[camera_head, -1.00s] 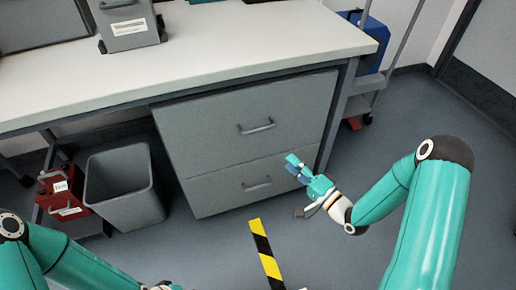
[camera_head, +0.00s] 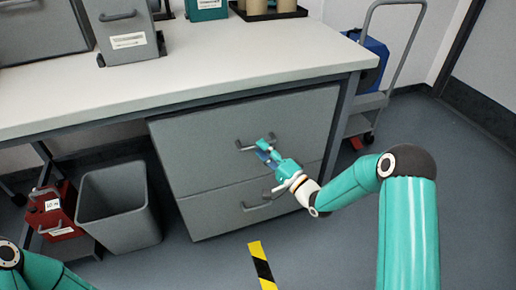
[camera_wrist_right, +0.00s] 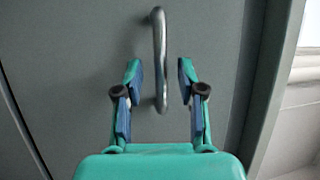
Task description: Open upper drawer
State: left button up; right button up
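The upper drawer (camera_head: 200,135) is a grey front under the bench top, and it looks shut. Its metal handle (camera_head: 245,146) is partly hidden behind my right gripper (camera_head: 266,148) in the head view. In the right wrist view the handle (camera_wrist_right: 159,60) runs upright, with its lower end between the two fingertips of the open right gripper (camera_wrist_right: 160,72). The fingers stand apart on either side, with gaps to the bar. The lower drawer (camera_head: 215,212) is below, also looking shut. My left gripper is out of view; only part of the left arm shows at lower left.
A grey bin (camera_head: 118,210) and a red box (camera_head: 52,215) stand left of the drawers. A trolley with a blue case (camera_head: 366,62) is at the right. Yellow-black tape (camera_head: 261,265) marks the open floor in front.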

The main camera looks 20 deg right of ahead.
jog(key=shift+x, duration=1.35)
grip_shut()
jog(key=shift+f, duration=0.1)
